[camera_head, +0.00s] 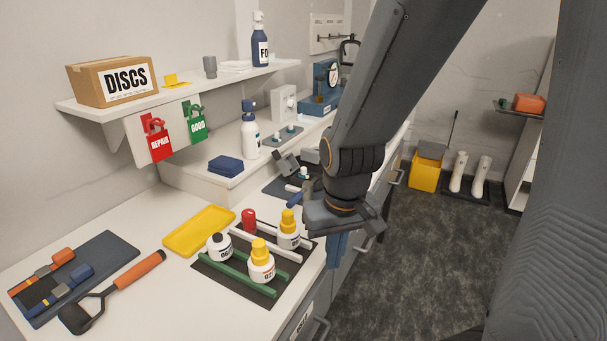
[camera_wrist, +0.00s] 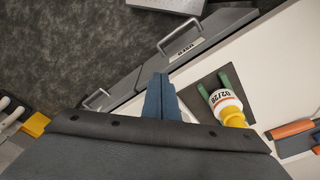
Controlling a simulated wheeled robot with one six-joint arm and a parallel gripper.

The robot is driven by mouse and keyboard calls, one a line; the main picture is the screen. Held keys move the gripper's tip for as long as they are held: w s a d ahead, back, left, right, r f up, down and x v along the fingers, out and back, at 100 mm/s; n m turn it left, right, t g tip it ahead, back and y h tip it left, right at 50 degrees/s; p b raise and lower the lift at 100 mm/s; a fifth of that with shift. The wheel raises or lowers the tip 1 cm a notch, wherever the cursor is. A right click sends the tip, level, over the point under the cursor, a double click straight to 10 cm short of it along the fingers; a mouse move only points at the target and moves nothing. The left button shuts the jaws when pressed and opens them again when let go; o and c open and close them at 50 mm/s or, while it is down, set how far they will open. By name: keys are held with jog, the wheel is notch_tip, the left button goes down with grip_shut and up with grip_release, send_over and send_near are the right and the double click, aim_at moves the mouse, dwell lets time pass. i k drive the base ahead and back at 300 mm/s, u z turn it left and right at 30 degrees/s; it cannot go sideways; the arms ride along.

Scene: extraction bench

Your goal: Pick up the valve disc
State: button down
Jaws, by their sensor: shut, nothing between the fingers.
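I cannot make out a valve disc in either view. A cardboard box (camera_head: 112,80) labelled "DISCS" sits at the left end of the upper shelf, with its contents hidden. My gripper (camera_head: 336,250) hangs at the bench's front edge, right of the dark mat with bottles. Its blue fingers (camera_wrist: 161,97) show in the wrist view, close together and empty, above the drawer fronts. Part of the bench behind my arm is hidden.
Bottles with yellow caps (camera_head: 261,261) and a black-capped bottle (camera_head: 219,246) stand on the dark mat (camera_head: 240,288). An orange-handled tool (camera_head: 138,270) lies left. Drawer handles (camera_head: 318,331) stick out along the front.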

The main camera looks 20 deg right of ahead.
aim_at(302, 173)
jog(key=u, duration=0.05)
jog(key=k, duration=1)
jog(key=z, duration=1.9)
jog(key=i, duration=1.45)
jog(key=u, duration=1.7)
jog(key=i, duration=0.5)
